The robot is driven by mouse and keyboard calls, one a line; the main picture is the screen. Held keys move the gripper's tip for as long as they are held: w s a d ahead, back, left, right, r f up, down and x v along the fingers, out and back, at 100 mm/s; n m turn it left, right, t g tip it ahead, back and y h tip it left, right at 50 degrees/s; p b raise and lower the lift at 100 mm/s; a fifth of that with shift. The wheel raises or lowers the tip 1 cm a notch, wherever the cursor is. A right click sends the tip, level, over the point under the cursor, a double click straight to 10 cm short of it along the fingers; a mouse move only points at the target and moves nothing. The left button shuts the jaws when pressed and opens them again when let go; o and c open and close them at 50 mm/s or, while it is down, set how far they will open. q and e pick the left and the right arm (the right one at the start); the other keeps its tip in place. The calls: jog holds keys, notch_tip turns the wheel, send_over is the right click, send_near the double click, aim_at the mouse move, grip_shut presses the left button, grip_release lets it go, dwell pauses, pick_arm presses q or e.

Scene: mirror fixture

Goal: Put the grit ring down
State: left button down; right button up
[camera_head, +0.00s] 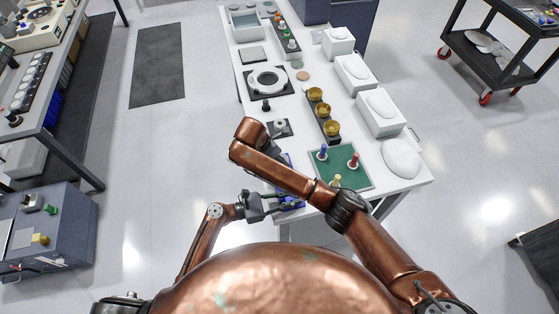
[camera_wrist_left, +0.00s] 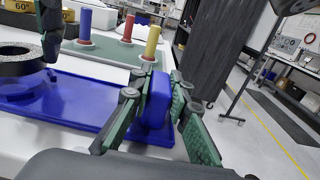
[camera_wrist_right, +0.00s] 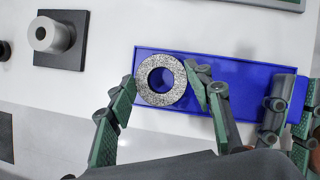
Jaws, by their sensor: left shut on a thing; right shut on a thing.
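The grit ring (camera_wrist_right: 174,95), a grey speckled ring, lies between the two fingertips of my right gripper (camera_wrist_right: 160,77), which is shut on it. It is over the left part of a long blue tray (camera_wrist_right: 240,78); blue shows through its hole. In the left wrist view the ring (camera_wrist_left: 18,68) is just above or on a round blue seat; I cannot tell if it touches. My left gripper (camera_wrist_left: 156,86) is shut on the upright blue block (camera_wrist_left: 157,98) at the tray's end. In the head view my right arm hides the ring and most of the tray.
A green board (camera_head: 343,178) with blue, red and yellow pegs stands beside the tray. A dark square plate with a grey cylinder (camera_wrist_right: 50,36) is on the other side. Gold cups (camera_head: 331,128) and white boxes (camera_head: 379,110) stand farther along the white table.

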jog(key=shift+f, duration=0.95)
jog(key=o, duration=1.4)
jog(key=shift+f, duration=0.15)
jog(key=v, duration=0.6)
jog(key=shift+w+a+r, duration=0.15)
jog(key=shift+r, duration=0.25)
jog(key=shift+s+v, duration=0.15)
jog(key=shift+v, duration=1.2)
jog(key=shift+s+v, duration=0.15)
jog(key=shift+v, duration=1.25)
jog(key=shift+f, duration=0.1)
